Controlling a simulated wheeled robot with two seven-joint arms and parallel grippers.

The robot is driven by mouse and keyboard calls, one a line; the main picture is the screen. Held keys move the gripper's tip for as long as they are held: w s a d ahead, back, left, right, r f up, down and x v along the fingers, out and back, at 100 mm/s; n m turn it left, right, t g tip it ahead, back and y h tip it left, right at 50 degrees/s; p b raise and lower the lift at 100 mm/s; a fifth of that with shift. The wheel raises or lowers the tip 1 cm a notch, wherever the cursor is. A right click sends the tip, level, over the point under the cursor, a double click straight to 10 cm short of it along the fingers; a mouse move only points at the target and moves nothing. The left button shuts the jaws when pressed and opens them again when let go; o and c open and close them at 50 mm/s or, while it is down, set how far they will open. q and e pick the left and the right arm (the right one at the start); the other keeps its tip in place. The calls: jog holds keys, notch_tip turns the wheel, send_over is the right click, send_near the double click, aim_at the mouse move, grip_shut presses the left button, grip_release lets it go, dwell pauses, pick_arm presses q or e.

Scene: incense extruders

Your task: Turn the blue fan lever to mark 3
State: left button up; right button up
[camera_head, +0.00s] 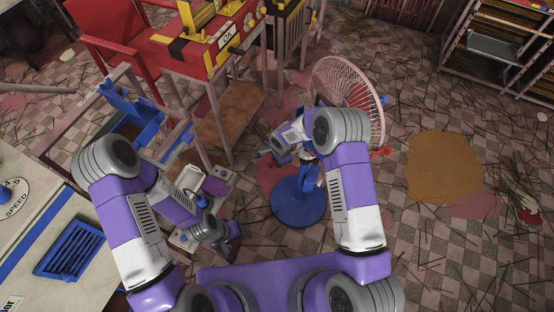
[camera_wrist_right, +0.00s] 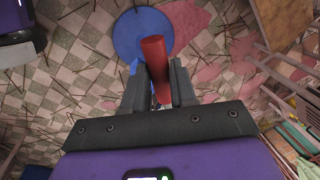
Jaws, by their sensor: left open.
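A pale round machine face marked SPEED (camera_head: 18,200) with 4 and 5 readable is cut off at the left edge. A blue lever-like part (camera_head: 4,196) shows on it; its pointing and the other marks are out of view. The wire-caged fan (camera_head: 350,88) stands on a round blue base (camera_head: 298,203) at centre. My left gripper (camera_head: 232,240) is open and empty, low and well right of the dial. My right arm hides part of the fan stand.
A blue slotted grille (camera_head: 70,248) lies on the tabletop at lower left. A small bench (camera_head: 222,188) stands beside my left gripper. A red-yellow machine on a wooden stand (camera_head: 215,50) is behind.

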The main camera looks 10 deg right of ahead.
jog(key=o, duration=0.4)
jog(key=shift+w+a, duration=0.15)
jog(key=shift+o, duration=0.2)
notch_tip(320, 180, up, 8)
jog(key=s+p, duration=0.1)
jog(key=p, duration=0.1)
jog(key=shift+s+d+f, duration=0.2)
jog(key=shift+s+d, duration=0.05)
jog(key=shift+d, duration=0.1)
jog(key=s+f+n+y, duration=0.1)
jog(key=s+f+n, duration=0.1)
jog(key=s, duration=0.6)
jog(key=s+d+f+n+g+y, duration=0.1)
jog(key=s+f+n, duration=0.1)
jog(key=s+n, duration=0.3)
jog(key=s+d+f+n+y, duration=0.1)
jog(key=s+f+n, duration=0.2)
jog(key=s, duration=1)
jog(key=shift+n, duration=0.4)
